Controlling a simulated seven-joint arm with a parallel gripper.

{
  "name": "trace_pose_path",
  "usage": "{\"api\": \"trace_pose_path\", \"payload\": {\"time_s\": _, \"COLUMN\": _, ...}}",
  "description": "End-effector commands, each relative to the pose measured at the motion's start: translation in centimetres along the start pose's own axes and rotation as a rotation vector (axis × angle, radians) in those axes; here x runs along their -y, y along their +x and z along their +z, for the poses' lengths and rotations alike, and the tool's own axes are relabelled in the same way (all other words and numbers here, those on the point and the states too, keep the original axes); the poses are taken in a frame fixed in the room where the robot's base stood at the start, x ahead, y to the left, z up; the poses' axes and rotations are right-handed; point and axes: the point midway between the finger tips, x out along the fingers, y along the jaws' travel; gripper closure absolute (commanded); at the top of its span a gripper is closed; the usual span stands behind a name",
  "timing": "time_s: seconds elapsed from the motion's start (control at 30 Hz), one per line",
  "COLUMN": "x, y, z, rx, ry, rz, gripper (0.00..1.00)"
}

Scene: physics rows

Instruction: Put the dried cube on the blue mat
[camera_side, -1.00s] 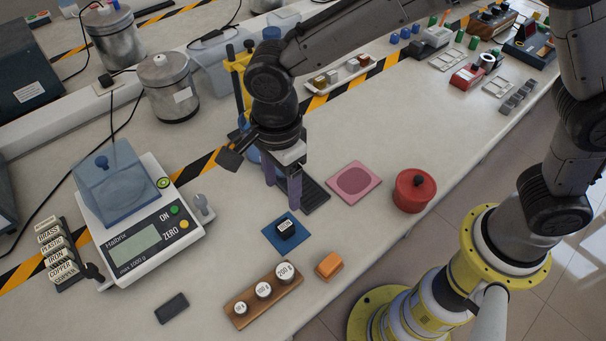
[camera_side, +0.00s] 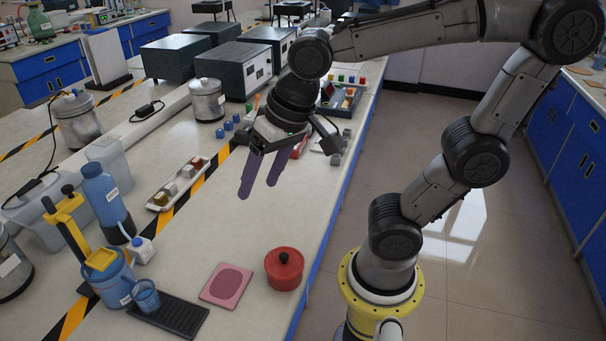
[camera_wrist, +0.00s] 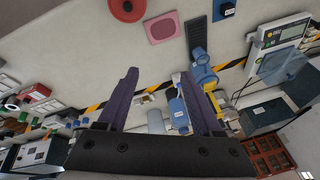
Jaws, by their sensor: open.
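My gripper (camera_side: 257,190) is open and empty, raised high above the bench in the side view. Its two purple fingers also show spread apart in the wrist view (camera_wrist: 158,75). The blue mat (camera_wrist: 217,17) is at the top edge of the wrist view, partly cut off. A small dark cube (camera_wrist: 227,8) with a pale label lies on it. I cannot read the label there. Mat and cube are outside the side view now. My gripper is well away from both.
A pink pad (camera_side: 227,286) and a red lidded pot (camera_side: 284,268) stand near the bench's front edge. A blue beaker (camera_side: 146,296) is on a black ribbed tray (camera_side: 180,318). A white tray of small blocks (camera_side: 178,183) lies behind. A scale (camera_wrist: 279,38) shows in the wrist view.

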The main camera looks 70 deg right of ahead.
Motion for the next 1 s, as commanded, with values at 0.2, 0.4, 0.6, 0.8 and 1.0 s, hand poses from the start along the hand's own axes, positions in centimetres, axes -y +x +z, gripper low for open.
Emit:
{"api": "trace_pose_path", "payload": {"time_s": 0.2, "x": -4.7, "y": -1.5, "z": 2.8, "rx": -0.108, "ry": -0.299, "rz": 0.018, "gripper": 0.33}}
{"api": "trace_pose_path", "payload": {"time_s": 0.4, "x": -6.0, "y": -1.6, "z": 3.9, "rx": -0.138, "ry": -0.411, "rz": 0.036, "gripper": 0.33}}
{"api": "trace_pose_path", "payload": {"time_s": 0.6, "x": -6.0, "y": -1.6, "z": 3.9, "rx": -0.138, "ry": -0.419, "rz": 0.037, "gripper": 0.33}}
{"api": "trace_pose_path", "payload": {"time_s": 0.8, "x": -5.9, "y": -1.6, "z": 3.9, "rx": -0.138, "ry": -0.418, "rz": 0.036, "gripper": 0.33}}
{"api": "trace_pose_path", "payload": {"time_s": 1.0, "x": -5.9, "y": -1.6, "z": 3.9, "rx": -0.137, "ry": -0.418, "rz": 0.036, "gripper": 0.33}}
